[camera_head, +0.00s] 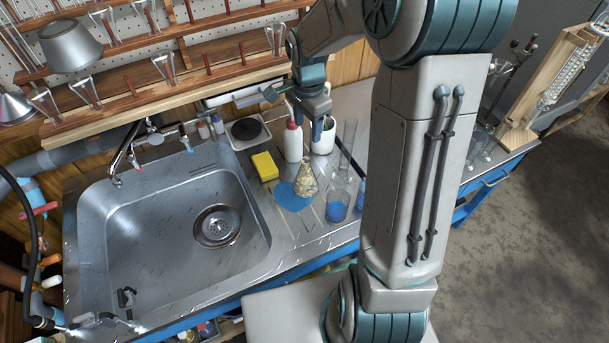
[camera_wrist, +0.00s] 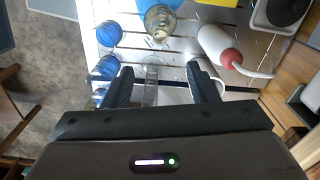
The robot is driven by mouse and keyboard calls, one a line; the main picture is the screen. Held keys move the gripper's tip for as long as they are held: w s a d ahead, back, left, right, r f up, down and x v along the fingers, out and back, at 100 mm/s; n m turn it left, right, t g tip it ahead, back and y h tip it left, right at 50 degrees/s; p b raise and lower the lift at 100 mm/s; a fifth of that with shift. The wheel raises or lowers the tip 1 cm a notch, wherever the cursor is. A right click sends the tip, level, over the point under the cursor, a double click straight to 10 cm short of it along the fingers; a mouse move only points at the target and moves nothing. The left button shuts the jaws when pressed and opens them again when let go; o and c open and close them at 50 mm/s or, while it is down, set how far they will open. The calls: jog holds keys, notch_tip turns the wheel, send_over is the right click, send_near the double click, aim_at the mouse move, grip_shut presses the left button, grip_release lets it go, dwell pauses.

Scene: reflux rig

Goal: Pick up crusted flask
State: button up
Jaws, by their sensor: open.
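The crusted flask (camera_head: 306,182) is a clear flask with a yellowish, speckled crust. It stands upright on the steel counter to the right of the sink, beside a round blue mat (camera_head: 288,198). In the wrist view the flask (camera_wrist: 161,20) is at the top middle, beyond the fingertips. My gripper (camera_head: 317,128) is above the back of the counter, behind the flask and apart from it. In the wrist view my gripper (camera_wrist: 163,78) is open, with a glass cylinder (camera_wrist: 152,72) visible between the fingers.
A white bottle with a red top (camera_head: 293,138) and a white cup (camera_head: 324,138) stand behind the flask. A yellow sponge (camera_head: 265,166) and a scale (camera_head: 247,131) lie to the left. The sink (camera_head: 130,250) is empty.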

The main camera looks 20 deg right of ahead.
aim_at(306, 160)
notch_tip(306, 160, down, 14)
jog(key=shift+a+r+p, duration=0.1)
jog(key=shift+a+p, duration=0.05)
jog(key=shift+p, duration=0.75)
grip_shut()
